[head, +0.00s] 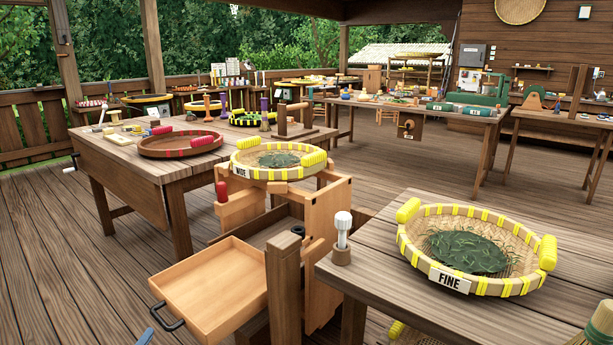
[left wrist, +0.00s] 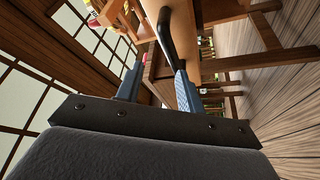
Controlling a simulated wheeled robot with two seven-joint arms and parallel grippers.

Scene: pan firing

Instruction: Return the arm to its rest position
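My left gripper (left wrist: 159,72) is open, its two blue-grey fingers apart with nothing held between them. In the head view only a blue-grey tip of it (head: 146,337) shows at the bottom edge, just left of the drawer's black handle (head: 166,318). In the left wrist view the black handle (left wrist: 165,32) lies just beyond the fingertips; I cannot tell whether it touches the right finger. The wooden drawer (head: 218,300) is pulled out of the wooden stand (head: 325,215). My right gripper is not in view.
A yellow-rimmed "WIDE" sieve (head: 278,161) with dark leaves sits on top of the stand. A "FINE" sieve (head: 475,250) with leaves lies on the right table (head: 395,285), near a white-topped peg (head: 342,238). A red-marked tray (head: 181,143) is on the left table. Floor at left is clear.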

